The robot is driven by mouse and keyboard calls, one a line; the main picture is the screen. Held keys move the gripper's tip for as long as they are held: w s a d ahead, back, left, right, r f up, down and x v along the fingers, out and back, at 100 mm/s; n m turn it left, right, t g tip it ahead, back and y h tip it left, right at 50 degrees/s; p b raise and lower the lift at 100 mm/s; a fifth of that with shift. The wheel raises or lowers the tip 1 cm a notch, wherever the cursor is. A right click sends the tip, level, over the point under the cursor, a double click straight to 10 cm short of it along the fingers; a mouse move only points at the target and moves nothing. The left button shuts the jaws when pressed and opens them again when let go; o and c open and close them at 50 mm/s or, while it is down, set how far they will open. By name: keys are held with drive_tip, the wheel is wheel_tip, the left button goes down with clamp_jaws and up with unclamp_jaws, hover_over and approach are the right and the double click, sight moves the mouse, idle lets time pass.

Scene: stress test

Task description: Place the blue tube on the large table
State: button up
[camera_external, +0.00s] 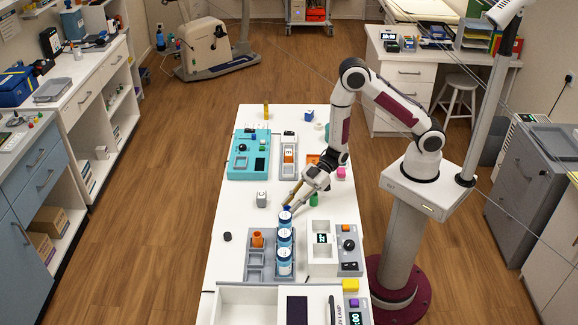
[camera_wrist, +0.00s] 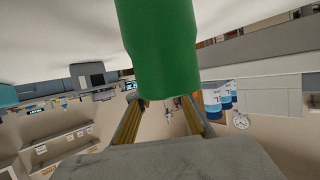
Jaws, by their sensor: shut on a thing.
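My gripper (camera_external: 291,203) reaches down and left over the large white table (camera_external: 223,262). Its yellowish fingers are shut on a small blue piece, which looks like the blue tube (camera_external: 287,209), just behind the rear white-and-blue bottle (camera_external: 284,219). Most of the tube is hidden, and I cannot tell whether it touches anything below. A green cylinder (camera_external: 314,200) stands on the table close to the gripper. In the wrist view, which looks upside down, the green cylinder (camera_wrist: 160,45) is large and near and covers the fingertips and whatever they hold.
Three white-and-blue bottles stand in a grey rack (camera_external: 256,261) with an orange piece (camera_external: 257,240). A grey device with a dial (camera_external: 348,244) is to the right. A teal station (camera_external: 242,158) stands further back. The table's left-middle is mostly clear, with a small black puck (camera_external: 227,236).

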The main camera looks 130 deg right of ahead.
drive_tip(key=o, duration=0.9)
drive_tip(key=shift+r, duration=0.15)
drive_tip(key=shift+v, duration=3.75)
